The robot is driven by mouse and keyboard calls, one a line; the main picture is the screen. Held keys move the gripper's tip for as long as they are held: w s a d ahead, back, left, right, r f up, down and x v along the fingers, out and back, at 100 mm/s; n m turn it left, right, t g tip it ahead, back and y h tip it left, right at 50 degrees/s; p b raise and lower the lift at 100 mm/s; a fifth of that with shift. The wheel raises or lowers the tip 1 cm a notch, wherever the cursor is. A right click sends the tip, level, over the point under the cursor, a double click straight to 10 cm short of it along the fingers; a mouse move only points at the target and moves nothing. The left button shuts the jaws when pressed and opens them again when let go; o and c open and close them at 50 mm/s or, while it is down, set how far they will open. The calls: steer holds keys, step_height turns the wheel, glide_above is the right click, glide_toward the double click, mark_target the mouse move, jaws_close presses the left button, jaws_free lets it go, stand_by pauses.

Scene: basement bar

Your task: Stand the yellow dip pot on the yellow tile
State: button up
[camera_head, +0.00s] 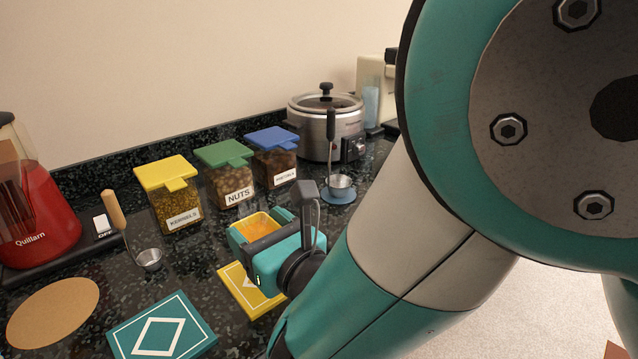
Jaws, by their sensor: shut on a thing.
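The yellow dip pot (259,224) shows orange dip inside and a bit of yellow rim. My gripper (264,229) is shut on it, with teal jaw parts around it hiding most of its sides. The pot looks upright. The yellow tile (240,286) lies flat on the dark counter, with a pale mark partly showing. My gripper and wrist cover the tile's far right part. The pot appears over or just behind the tile's far edge; I cannot tell whether its base touches anything.
A teal tile (162,330) and round cork mat (52,312) lie to the left. Behind stand jars with yellow (178,195), green (228,174) and blue (274,157) lids.

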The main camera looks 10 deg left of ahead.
step_height(320, 180, down, 4)
steer(key=b, duration=0.2)
steer(key=shift+b, duration=0.4)
steer(key=shift+r, duration=0.1)
steer(key=o, duration=1.1)
steer(key=shift+o, duration=0.2)
